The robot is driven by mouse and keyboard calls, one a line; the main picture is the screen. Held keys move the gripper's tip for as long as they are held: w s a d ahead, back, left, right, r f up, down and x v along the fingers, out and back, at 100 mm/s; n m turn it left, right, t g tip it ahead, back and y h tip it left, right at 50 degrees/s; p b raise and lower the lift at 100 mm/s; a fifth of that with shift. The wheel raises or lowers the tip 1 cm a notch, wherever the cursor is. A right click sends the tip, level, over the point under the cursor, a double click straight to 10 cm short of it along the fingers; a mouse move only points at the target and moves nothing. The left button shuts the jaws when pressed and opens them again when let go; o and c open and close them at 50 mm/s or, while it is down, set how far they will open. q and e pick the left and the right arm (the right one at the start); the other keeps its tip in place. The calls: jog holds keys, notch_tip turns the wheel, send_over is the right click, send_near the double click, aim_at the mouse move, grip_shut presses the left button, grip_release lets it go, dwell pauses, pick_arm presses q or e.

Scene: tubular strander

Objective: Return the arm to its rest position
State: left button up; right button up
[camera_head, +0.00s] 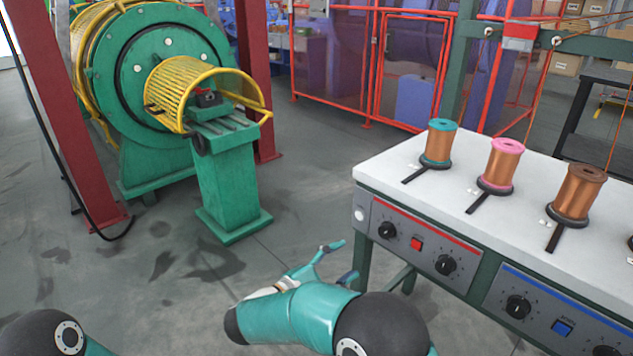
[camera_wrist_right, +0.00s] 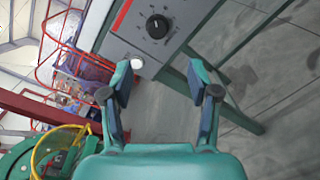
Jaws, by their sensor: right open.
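My right gripper (camera_head: 336,262) is in the lower middle of the head view, left of the bench's front left corner. Its teal fingers are spread apart with nothing between them. In the right wrist view the same gripper (camera_wrist_right: 161,88) shows both fingers wide apart, with bare floor and the bench edge beyond. My right arm is bent low in front of me.
A white-topped bench (camera_head: 395,180) with a knobbed control panel (camera_head: 465,275) stands at the right, carrying a teal-topped spool (camera_head: 438,145), a pink-topped spool (camera_head: 500,168) and a brown spool (camera_head: 577,195). A green machine (camera_head: 232,185) with a yellow guard (camera_head: 190,88) stands left. Open floor (camera_head: 300,180) lies between.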

jog(key=s+d+f+g+y, duration=0.2)
jog(key=s+f+g, duration=0.1)
jog(key=f, duration=0.4)
jog(key=s+d+f+g+y, duration=0.2)
jog(key=s+f, duration=0.2)
jog(key=f, duration=0.4)
jog(key=s+d+f+g+y, duration=0.2)
jog(key=s+d+f+g, duration=0.1)
jog(key=f, duration=0.4)
jog(key=s+a+f+m+g+y, duration=0.1)
jog(key=s+a+f+m+y, duration=0.1)
jog(key=s+f+m+y, duration=0.55)
jog(key=s+a+f+m+g+y, duration=0.1)
jog(key=s+a+f+m+y, duration=0.3)
jog(key=s+m, duration=0.6)
jog(key=a+r+p+v, duration=0.1)
jog(key=a+p+v, duration=0.2)
jog(key=p+v, duration=1.1)
jog(key=a+r+p+v, duration=0.1)
jog(key=a+p+v, duration=0.2)
jog(key=p+v, duration=1.1)
jog(key=shift+r+y+p, duration=0.25)
jog(key=shift+y+p, duration=0.1)
jog(key=shift+p, duration=0.4)
jog(key=shift+a+f+n, duration=0.1)
jog(key=shift+a+n, duration=0.05)
jog(key=shift+n, duration=0.1)
jog(key=c, duration=0.3)
jog(key=shift+c, duration=0.3)
